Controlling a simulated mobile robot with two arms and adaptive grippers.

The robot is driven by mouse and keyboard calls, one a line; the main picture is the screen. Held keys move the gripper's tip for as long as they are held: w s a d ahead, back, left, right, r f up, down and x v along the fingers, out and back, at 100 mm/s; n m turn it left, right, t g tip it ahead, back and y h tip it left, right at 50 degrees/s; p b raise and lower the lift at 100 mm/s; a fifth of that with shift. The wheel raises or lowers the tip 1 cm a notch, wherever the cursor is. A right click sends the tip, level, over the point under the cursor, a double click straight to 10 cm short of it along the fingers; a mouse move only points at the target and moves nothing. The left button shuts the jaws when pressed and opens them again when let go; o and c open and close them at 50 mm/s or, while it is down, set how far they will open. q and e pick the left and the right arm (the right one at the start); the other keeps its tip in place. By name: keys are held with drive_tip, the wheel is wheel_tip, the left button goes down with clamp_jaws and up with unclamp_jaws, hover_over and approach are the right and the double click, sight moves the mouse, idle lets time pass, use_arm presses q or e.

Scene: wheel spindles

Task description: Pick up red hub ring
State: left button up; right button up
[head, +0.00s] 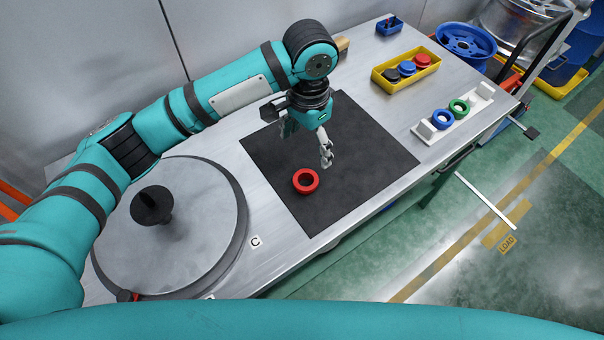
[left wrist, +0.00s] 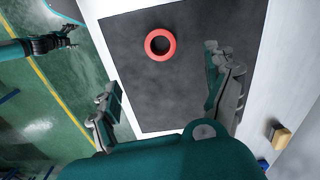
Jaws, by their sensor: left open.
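The red hub ring (head: 306,181) lies flat on a black mat (head: 370,165) on the metal table, near the mat's left side in the head view. The left wrist view also shows the ring (left wrist: 160,44), near the top of the picture. My left gripper (head: 308,150) is open and empty above the mat, beyond the ring in the head view. In the left wrist view its two fingers (left wrist: 165,92) are spread wide, with the ring ahead of them and apart from them. My right gripper shows at the upper left of the left wrist view (left wrist: 72,36), small and unclear.
A round grey turntable (head: 205,225) with a black spindle stands on the left of the table. A yellow bin (head: 402,84) holds black, blue and red parts. A white rack (head: 470,113) carries a blue and a green ring.

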use_arm(q)
hover_over(305, 180)
drive_tip(key=s, duration=0.2)
wheel_tip(305, 180, down, 6)
drive_tip(key=f, duration=0.2)
drive_tip(key=shift+w+d+f+p, duration=0.15)
drive_tip(key=shift+w+f+p, duration=0.05)
drive_tip(key=shift+f+p, duration=0.2)
drive_tip(key=shift+f, duration=0.2)
drive_tip(key=f, duration=0.2)
drive_tip(key=f+p, duration=0.1)
drive_tip(key=f, duration=0.1)
drive_tip(key=shift+s+a+f, duration=0.1)
drive_tip(key=shift+a+f, duration=0.1)
drive_tip(key=shift+f, duration=0.2)
drive_tip(key=shift+d+f, duration=0.1)
drive_tip(key=shift+c, duration=1.4)
drive_tip(key=c, duration=0.6)
use_arm(e)
drive_tip(key=shift+s+d+r, duration=0.1)
drive_tip(key=shift+s+r, duration=0.2)
drive_tip(key=shift+r, duration=0.25)
drive_tip(key=shift+s+d+r, duration=0.1)
drive_tip(key=shift+s+r, duration=0.2)
drive_tip(key=shift+r, duration=0.2)
